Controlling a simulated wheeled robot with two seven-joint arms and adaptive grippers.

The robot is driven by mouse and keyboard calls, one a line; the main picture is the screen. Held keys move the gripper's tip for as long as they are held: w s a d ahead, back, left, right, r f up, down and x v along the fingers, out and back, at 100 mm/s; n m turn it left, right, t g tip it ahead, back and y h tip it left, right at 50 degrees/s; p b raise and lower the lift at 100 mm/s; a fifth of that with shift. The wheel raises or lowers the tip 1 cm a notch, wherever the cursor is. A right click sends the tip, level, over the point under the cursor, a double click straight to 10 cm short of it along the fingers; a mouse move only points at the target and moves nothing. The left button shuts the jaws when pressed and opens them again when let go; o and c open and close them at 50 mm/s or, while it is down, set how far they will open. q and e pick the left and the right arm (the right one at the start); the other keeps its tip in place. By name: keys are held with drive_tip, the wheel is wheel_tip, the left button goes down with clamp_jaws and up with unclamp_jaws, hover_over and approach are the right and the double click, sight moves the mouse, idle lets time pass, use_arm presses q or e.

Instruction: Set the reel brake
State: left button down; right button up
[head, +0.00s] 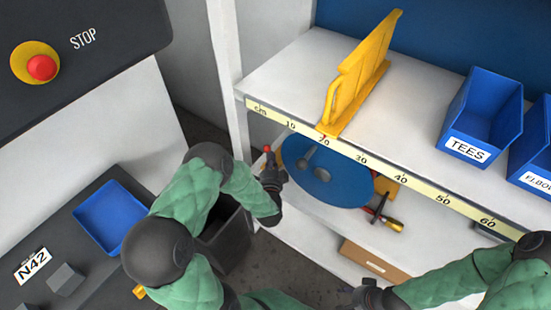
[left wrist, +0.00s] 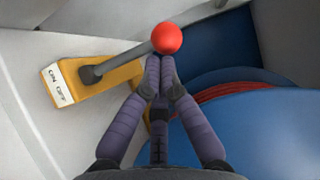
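The brake lever (left wrist: 122,61) is a grey rod ending in a red ball knob (left wrist: 167,38). The knob also shows small in the head view (head: 267,148). The blue reel (left wrist: 255,125) is at right, with red line wound inside; its disc shows on the lower shelf (head: 325,172). My left gripper (left wrist: 160,62) has its fingertips together right at the knob, with the knob just beyond them; contact is unclear. My right gripper (head: 368,292) is low in the head view, its fingers unclear.
A yellow stand (head: 360,75) and blue bins (head: 482,112) are on the upper shelf, whose edge carries a ruler strip (head: 400,178). A blue tray (head: 110,215) is at left.

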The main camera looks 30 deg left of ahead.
use_arm(q)
drive_tip(key=shift+a+r+n+g+h+p, duration=0.25)
drive_tip(key=shift+a+n+g+h+p, duration=0.3)
drive_tip(key=shift+a+n, duration=0.5)
drive_tip(key=shift+w+a, duration=0.1)
drive_tip(key=shift+a, duration=0.3)
